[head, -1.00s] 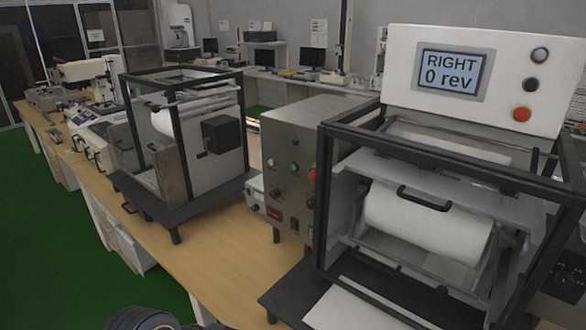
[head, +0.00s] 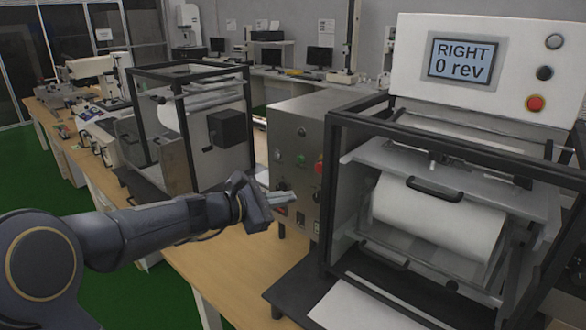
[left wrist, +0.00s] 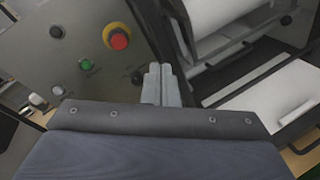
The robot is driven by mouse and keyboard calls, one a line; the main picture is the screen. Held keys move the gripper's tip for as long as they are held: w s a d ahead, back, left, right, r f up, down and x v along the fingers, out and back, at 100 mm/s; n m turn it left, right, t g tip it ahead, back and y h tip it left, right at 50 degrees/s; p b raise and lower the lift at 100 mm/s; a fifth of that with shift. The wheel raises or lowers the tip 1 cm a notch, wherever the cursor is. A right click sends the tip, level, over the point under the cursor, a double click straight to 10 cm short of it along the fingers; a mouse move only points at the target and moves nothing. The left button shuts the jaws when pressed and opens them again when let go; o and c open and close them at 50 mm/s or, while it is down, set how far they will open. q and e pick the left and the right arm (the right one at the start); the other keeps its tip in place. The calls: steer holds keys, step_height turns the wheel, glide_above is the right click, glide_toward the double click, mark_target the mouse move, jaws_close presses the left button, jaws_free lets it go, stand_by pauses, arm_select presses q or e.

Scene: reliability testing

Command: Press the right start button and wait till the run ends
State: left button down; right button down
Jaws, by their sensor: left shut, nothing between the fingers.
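A steel control box (head: 296,125) stands left of the right machine. On its front are a green button (head: 300,160) and a red button (head: 318,168). The left wrist view shows the green button (left wrist: 85,65) and the red mushroom button (left wrist: 119,41) with a yellow collar. My left gripper (head: 284,198) is shut and empty, in front of the box's lower face and below the green button. In the left wrist view the fingertips (left wrist: 160,70) appear right of the green button; contact cannot be told. The display (head: 461,63) reads "RIGHT 0 rev". My right gripper is not in view.
The right machine's black frame (head: 333,185) surrounds a white roll (head: 436,218), close to the right of my left gripper. A second framed machine (head: 187,70) stands left of the control box. Wooden bench top (head: 230,258) is clear below my left arm.

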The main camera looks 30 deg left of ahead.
mark_target(300, 160)
arm_select(q)
steer(key=w+a+f+n+t+y, duration=0.2)
steer(key=w+a+n, duration=0.4)
steer(key=a+n, duration=0.3)
steer(key=shift+w+a+f+t+y, duration=0.15)
steer(key=shift+a+t+y, duration=0.75)
steer(key=shift+a+y, duration=0.15)
steer(key=shift+w, duration=0.1)
steer(key=shift+h, duration=0.25)
steer(key=p+x, duration=0.4)
steer(key=x, duration=0.8)
steer(key=shift+w+d, duration=0.1)
steer(key=shift+w, duration=0.75)
steer(key=shift+w+d, duration=0.1)
steer(key=shift+f, duration=0.1)
